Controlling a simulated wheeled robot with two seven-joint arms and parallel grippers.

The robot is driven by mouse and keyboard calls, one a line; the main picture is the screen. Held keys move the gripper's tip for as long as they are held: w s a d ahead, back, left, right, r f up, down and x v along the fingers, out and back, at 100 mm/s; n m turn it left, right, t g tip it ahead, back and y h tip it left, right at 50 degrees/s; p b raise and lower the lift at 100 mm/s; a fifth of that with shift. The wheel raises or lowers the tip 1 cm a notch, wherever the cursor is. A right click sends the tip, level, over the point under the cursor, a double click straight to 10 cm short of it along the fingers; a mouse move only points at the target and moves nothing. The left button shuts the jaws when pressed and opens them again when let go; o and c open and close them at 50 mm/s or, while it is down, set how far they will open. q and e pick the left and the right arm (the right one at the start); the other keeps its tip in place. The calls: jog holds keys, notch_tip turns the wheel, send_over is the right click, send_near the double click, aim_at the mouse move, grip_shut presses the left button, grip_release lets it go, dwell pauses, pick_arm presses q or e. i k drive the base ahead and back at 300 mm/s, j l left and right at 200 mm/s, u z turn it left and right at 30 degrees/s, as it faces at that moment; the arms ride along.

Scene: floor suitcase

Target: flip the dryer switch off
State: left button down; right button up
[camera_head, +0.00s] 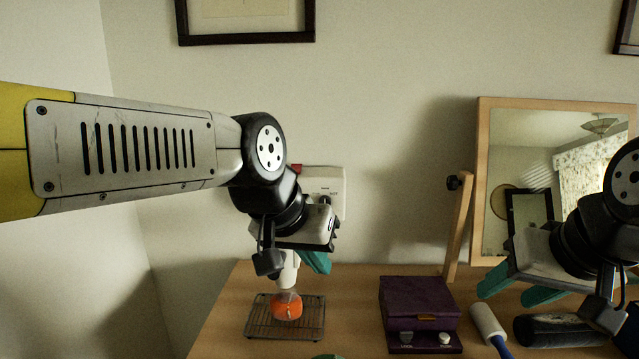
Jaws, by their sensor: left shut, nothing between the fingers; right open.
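A white switch panel (335,187) is on the wall at picture centre, with small dark lettering and a dark knob (325,200). A small red part (296,168) shows at its upper left. My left arm hides the panel's left and lower parts, so I cannot tell the switch's position. My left gripper (316,263) is shut and empty, its teal fingers just below the panel. Whether it touches anything is unclear. My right gripper (518,288) is open and empty, in front of the mirror's lower part at the right.
A wooden table (235,300) holds a wire rack (257,325) with an orange item (287,306), a purple box (415,300), a white roller (487,322) and a dark cylinder (550,330). A wood-framed mirror (510,130) stands at the right. A white object (289,270) shows above the rack.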

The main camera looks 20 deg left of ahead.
aim_at(297, 166)
jog(key=u, duration=0.85)
